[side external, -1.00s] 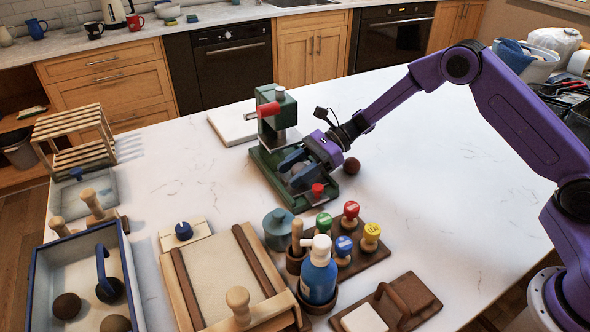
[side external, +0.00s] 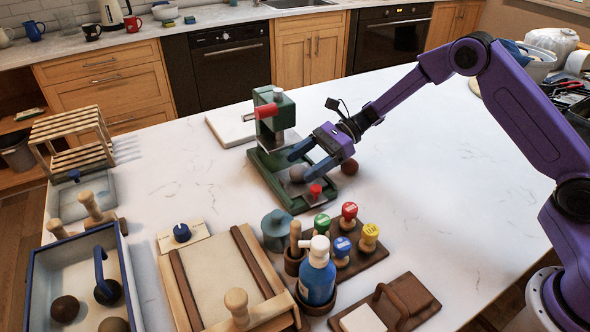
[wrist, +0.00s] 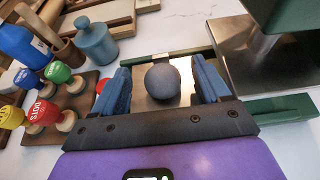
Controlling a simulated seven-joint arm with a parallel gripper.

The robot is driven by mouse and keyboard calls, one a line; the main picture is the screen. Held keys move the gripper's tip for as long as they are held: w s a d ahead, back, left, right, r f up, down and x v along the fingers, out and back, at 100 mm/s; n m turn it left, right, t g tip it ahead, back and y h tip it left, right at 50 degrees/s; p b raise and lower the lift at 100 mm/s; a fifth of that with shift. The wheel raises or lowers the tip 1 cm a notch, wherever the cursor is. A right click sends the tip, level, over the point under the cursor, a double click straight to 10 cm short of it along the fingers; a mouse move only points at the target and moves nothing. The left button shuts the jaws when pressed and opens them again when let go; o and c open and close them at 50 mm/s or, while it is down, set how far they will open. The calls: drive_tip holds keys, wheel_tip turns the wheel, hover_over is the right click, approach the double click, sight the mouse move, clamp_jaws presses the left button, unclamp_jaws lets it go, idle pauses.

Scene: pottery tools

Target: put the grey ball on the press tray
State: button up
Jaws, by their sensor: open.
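The grey ball (side external: 297,174) rests on the metal press tray at the front of the green press (side external: 273,120). The tray's green rim (side external: 272,187) runs around it. In the wrist view the ball (wrist: 163,84) sits on the bare metal plate (wrist: 142,92), between my two blue fingers, with a gap on each side. My gripper (side external: 303,164) is open and holds nothing. Its fingers point at the ball from the right, slightly above the tray. The ball's underside is hidden.
A brown ball (side external: 349,166) lies on the table right of the press. A red knob (side external: 315,190) stands at the tray's front corner. Stamps with coloured tops (side external: 342,245) and a blue bottle (side external: 318,275) stand in front. The table to the right is clear.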

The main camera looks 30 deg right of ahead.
drive_tip(key=v, duration=0.8)
drive_tip(key=s+a+r+n+g+h, duration=0.1)
drive_tip(key=s+n+g+h, duration=0.1)
drive_tip(key=s+n, duration=0.35)
drive_tip(key=s+a+r+n+g+h, duration=0.1)
drive_tip(key=s+a+r+n+h, duration=0.15)
drive_tip(key=s, duration=0.65)
drive_tip(key=s+n+g+h, duration=0.2)
drive_tip(key=s+n+h, duration=0.1)
drive_tip(key=s+n, duration=0.3)
drive_tip(key=s+d+n+t+h, duration=0.2)
drive_tip(key=s+d+n, duration=0.3)
drive_tip(key=s+n, duration=0.3)
drive_tip(key=s+d+r+n+t+h, duration=0.1)
drive_tip(key=s+d+n+t+h, duration=0.2)
drive_tip(key=s+d+n, duration=0.3)
drive_tip(key=s+n, duration=0.2)
drive_tip(key=shift+s+n, duration=0.2)
drive_tip(key=shift+n, duration=0.1)
drive_tip(key=shift+r+h, duration=0.15)
drive_tip(key=shift+h, duration=0.1)
